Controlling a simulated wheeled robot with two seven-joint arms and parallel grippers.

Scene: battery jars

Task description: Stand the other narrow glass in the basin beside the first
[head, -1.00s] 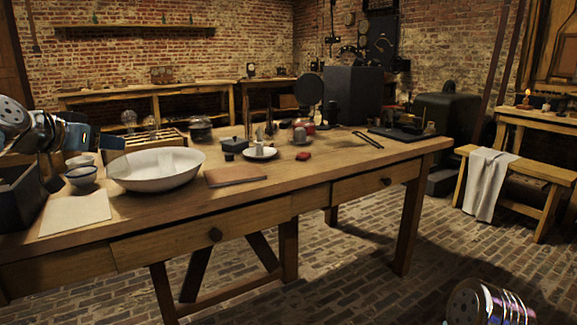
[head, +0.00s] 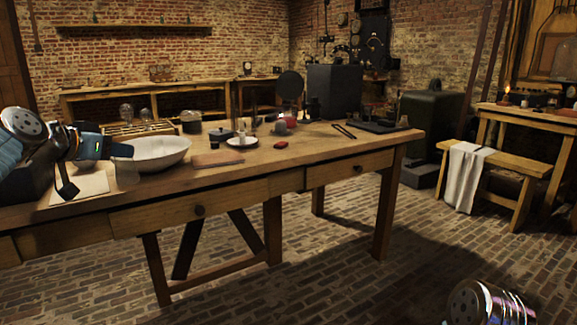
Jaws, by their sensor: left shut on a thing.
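The wide white basin (head: 165,155) stands on the left part of the wooden table. My left gripper (head: 121,151) is at the basin's left side in the view and covers part of its rim. It is shut on a faint, see-through narrow glass (head: 127,173), which shows just below the fingers, in front of the basin's left edge. Whether this glass touches the basin or table, I cannot tell. The first glass is not clearly visible in the basin. My right gripper is out of view; only part of my right arm shows at the bottom right.
A pale sheet (head: 85,187) lies left of the basin. A brown book or board (head: 217,160) lies to the right, with a white saucer (head: 242,142) behind it. A wooden rack (head: 140,128) and a dark pot (head: 191,122) stand behind. The table's front right is clear.

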